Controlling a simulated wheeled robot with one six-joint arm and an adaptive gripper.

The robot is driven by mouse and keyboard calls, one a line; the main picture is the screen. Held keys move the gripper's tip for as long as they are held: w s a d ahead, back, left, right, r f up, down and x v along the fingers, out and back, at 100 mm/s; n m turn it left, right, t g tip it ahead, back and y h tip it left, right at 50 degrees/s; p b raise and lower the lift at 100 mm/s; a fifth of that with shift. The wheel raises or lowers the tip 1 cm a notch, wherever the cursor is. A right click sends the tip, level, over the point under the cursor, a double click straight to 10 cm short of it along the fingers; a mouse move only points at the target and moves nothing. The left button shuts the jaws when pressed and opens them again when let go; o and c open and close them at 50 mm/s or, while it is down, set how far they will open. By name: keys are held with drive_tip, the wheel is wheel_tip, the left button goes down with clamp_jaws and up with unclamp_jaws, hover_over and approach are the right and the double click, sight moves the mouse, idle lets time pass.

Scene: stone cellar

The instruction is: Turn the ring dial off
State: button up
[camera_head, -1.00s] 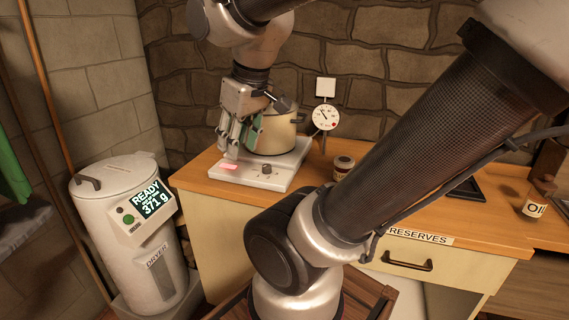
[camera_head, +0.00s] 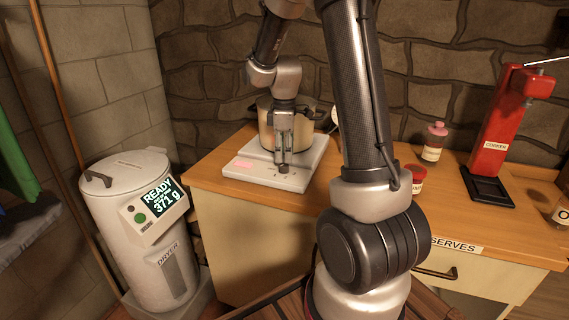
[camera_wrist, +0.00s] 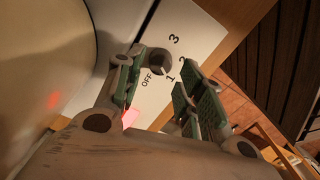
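The ring dial (camera_head: 283,169) is a small dark knob on the front of the white hot plate (camera_head: 300,180). In the wrist view the dial (camera_wrist: 158,62) is a grey round knob with OFF, 1, 2 and 3 printed around it. Its pointer setting is too small to tell. My gripper (camera_head: 284,152) points down just above the dial. In the wrist view its two green-padded fingers (camera_wrist: 165,75) are apart, with the dial between and beyond their tips. I cannot tell whether they touch it. A pinkish lit patch (camera_head: 243,163) shows on the plate's left front.
A large cream pot (camera_head: 267,125) stands on the plate, close behind my gripper. A red-lidded jar (camera_head: 415,180), a pink-topped bottle (camera_head: 433,145) and a red corker (camera_head: 498,130) stand to the right on the wooden counter (camera_head: 215,170). A white dryer (camera_head: 140,240) stands left.

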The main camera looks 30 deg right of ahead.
sight(284, 164)
wheel_tip(284, 164, down, 4)
drive_tip(key=shift+a+f, duration=0.1)
drive_tip(key=c, duration=0.8)
drive_tip(key=shift+m, duration=0.3)
drive_tip(key=m, duration=1.1)
drive_tip(key=shift+m, duration=0.3)
